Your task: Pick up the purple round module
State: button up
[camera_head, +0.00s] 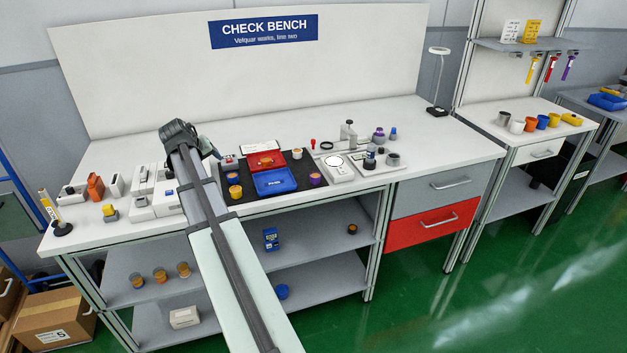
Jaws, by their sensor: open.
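A round module with purple and orange on it (315,179) stands at the right end of the black mat, right of the blue tray (274,182). A purple round piece (378,135) also stands at the back right of the bench. I cannot tell for sure which is the purple round module. My arm reaches up over the left part of the bench. My gripper (213,153) shows only as a small dark part beside the arm's far end, left of the mat and away from both purple things. It is open; its fingers are not distinct.
A red tray (262,160) lies behind the blue one. Orange-topped pieces (235,192) stand at the mat's left. A white scale (337,169) and a grey stand (348,134) are to the right. White boxes crowd the left. The bench's right end (445,140) is clear.

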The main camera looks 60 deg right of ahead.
jog(key=s+d+r+m+g+y, duration=0.1)
jog(key=s+d+m, duration=0.4)
jog(key=s+d, duration=0.6)
jog(key=m+g+y, duration=0.1)
jog(key=m+y, duration=0.1)
jog(key=m, duration=0.3)
send_near(315, 177)
jog(key=x, duration=0.3)
jog(key=shift+s+f, duration=0.1)
jog(key=shift+f, duration=0.25)
jog(key=shift+x, duration=2.6)
jog(key=shift+d, duration=0.15)
jog(key=shift+c, duration=0.5)
jog(key=c, duration=1)
